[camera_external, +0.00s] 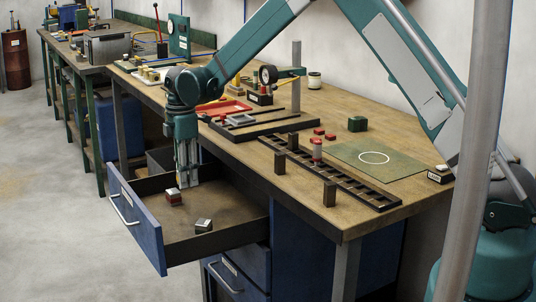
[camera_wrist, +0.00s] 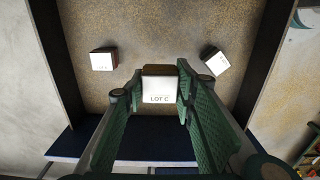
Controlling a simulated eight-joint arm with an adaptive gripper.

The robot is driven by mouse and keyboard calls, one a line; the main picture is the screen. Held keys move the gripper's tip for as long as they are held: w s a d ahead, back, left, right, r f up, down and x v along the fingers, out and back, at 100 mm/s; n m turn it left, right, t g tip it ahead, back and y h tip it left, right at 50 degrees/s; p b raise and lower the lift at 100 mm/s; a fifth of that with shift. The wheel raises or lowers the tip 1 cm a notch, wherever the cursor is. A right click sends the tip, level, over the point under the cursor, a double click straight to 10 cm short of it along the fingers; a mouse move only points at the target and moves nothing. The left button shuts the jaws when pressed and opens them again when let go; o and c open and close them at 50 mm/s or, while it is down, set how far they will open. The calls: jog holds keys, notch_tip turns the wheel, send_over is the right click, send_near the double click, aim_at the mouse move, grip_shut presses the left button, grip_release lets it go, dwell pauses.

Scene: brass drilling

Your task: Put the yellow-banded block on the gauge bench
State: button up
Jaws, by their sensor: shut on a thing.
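My gripper (camera_external: 187,182) points down into the open blue drawer (camera_external: 135,228). In the wrist view its green fingers are shut on a block (camera_wrist: 159,88) with a white top marked LOT C and a dark brown side. No yellow band shows on it from here. Two other white-topped blocks lie apart on the drawer floor, one at left (camera_wrist: 103,60) and one turned at right (camera_wrist: 214,61). The external view shows a red-banded block (camera_external: 174,198) and a dark block (camera_external: 203,226) in the drawer.
The bench top above the drawer carries a dark slotted rail (camera_external: 345,182) with upright posts, a red tray (camera_external: 222,109) and a green mat with a white circle (camera_external: 350,151). The drawer's side walls and front stand close around my gripper. Another cluttered bench (camera_external: 65,47) stands at far left.

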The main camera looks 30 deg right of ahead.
notch_tip(320, 180, up, 25)
jog(key=s+d+p, duration=0.2)
jog(key=s+d, duration=0.1)
jog(key=d, duration=0.9)
jog(key=s+d+p, duration=0.2)
jog(key=s+d, duration=0.1)
jog(key=d, duration=1)
jog(key=s+d+p, duration=0.2)
jog(key=s+d, duration=0.2)
jog(key=d, duration=0.8)
jog(key=s+d+p, duration=0.6)
jog(key=s+d, duration=1.8)
jog(key=shift+a+f, duration=0.2)
jog(key=shift+f, duration=2.2)
jog(key=shift+f, duration=0.1)
jog(key=shift+f, duration=2.85)
